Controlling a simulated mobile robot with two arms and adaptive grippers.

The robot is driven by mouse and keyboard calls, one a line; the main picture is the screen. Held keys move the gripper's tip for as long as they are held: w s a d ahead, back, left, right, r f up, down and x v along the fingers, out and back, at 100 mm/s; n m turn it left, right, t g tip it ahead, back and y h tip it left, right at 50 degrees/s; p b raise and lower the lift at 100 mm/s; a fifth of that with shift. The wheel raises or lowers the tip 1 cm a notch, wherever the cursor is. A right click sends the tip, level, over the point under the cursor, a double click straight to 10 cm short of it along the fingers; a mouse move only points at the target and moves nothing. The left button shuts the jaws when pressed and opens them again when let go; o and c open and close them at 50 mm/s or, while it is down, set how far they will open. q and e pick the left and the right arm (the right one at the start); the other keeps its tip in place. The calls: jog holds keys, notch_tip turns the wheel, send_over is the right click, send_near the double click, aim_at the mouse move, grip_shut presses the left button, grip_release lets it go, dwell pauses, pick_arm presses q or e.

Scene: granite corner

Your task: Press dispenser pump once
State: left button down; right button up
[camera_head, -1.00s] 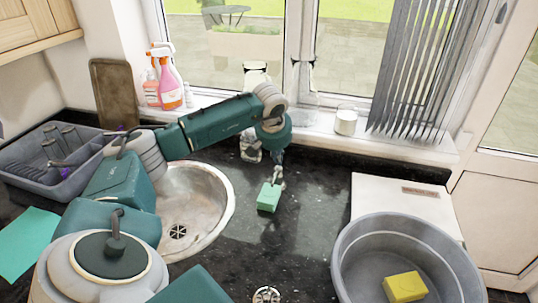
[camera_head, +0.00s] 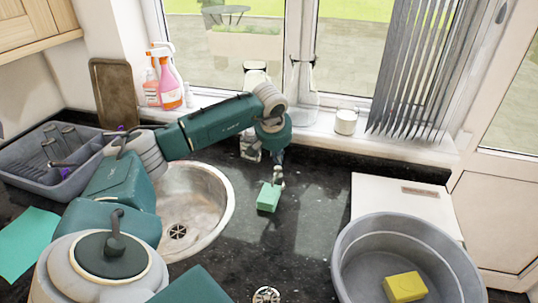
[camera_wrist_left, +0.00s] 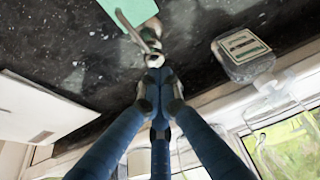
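A small metal dispenser pump (camera_head: 279,180) stands on the dark counter right of the sink. Its spout (camera_wrist_left: 148,38) reaches over a green block, which looks like a sponge (camera_head: 268,197). My left gripper (camera_head: 277,158) points down right above the pump. In the left wrist view its fingertips (camera_wrist_left: 158,82) are together, at or just above the pump's round head (camera_wrist_left: 152,60). I cannot tell whether they touch it. Nothing shows held between the fingers. The gripper and arm partly hide the pump in the head view. My right gripper is not in view.
A clear labelled bottle (camera_head: 250,146) stands just behind the gripper. The round sink (camera_head: 225,212) lies left. A grey basin (camera_head: 350,250) with a yellow sponge (camera_head: 405,287) is at right, before a white board (camera_head: 395,190). Spray bottles (camera_head: 170,88) stand by the window.

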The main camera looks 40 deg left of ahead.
aim_at(278, 167)
pick_arm(q)
jog(key=shift+f, duration=0.15)
jog(key=shift+f+b, duration=0.6)
jog(key=shift+f, duration=0.15)
jog(key=shift+s+f+b, duration=0.1)
jog(key=shift+f+b, duration=0.4)
jog(key=shift+f, duration=0.25)
jog(key=shift+d+r, duration=0.1)
jog(key=shift+r+p, duration=1.05)
jog(key=shift+r, duration=0.3)
